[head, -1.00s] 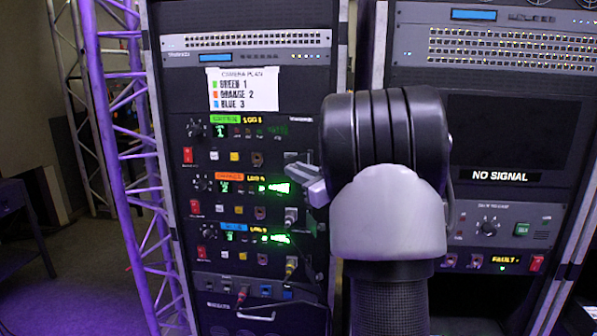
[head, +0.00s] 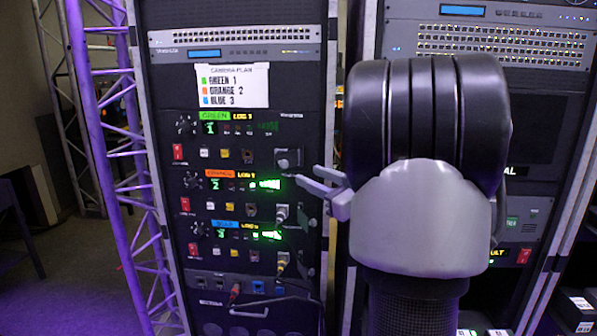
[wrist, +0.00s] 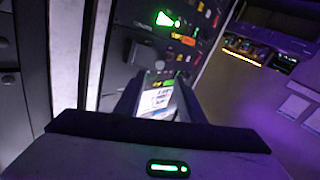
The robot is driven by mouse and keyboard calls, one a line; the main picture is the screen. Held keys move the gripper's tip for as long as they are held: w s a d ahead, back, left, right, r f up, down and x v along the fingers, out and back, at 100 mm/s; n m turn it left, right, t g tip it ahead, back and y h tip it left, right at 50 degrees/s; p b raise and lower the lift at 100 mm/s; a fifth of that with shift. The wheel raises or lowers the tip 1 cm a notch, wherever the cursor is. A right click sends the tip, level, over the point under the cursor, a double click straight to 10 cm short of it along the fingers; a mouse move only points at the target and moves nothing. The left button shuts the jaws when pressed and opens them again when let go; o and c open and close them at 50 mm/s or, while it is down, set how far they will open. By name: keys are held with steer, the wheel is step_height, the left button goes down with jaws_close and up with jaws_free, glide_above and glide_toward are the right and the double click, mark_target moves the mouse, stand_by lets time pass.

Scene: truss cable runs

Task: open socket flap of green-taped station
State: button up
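The green-taped station is the top row in the left rack, with its green tape (head: 214,115) beside a "LOG 1" display. Its socket flap (head: 288,158) is a grey square plate at the right end of the row, and it looks closed. My gripper (head: 307,176) is just below and right of the flap, its two fingers apart and pointing left. In the wrist view my gripper (wrist: 157,92) also shows its fingers apart with nothing held between them. I cannot tell whether a finger touches the flap.
The orange-taped (head: 219,174) and blue-taped (head: 228,225) stations sit below, with cables plugged in at their right ends. A camera plan sheet (head: 234,86) hangs above. A purple truss (head: 110,150) stands left; a second rack stands right.

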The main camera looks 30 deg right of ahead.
steer(key=v, duration=0.7)
steer(key=shift+s, duration=0.25)
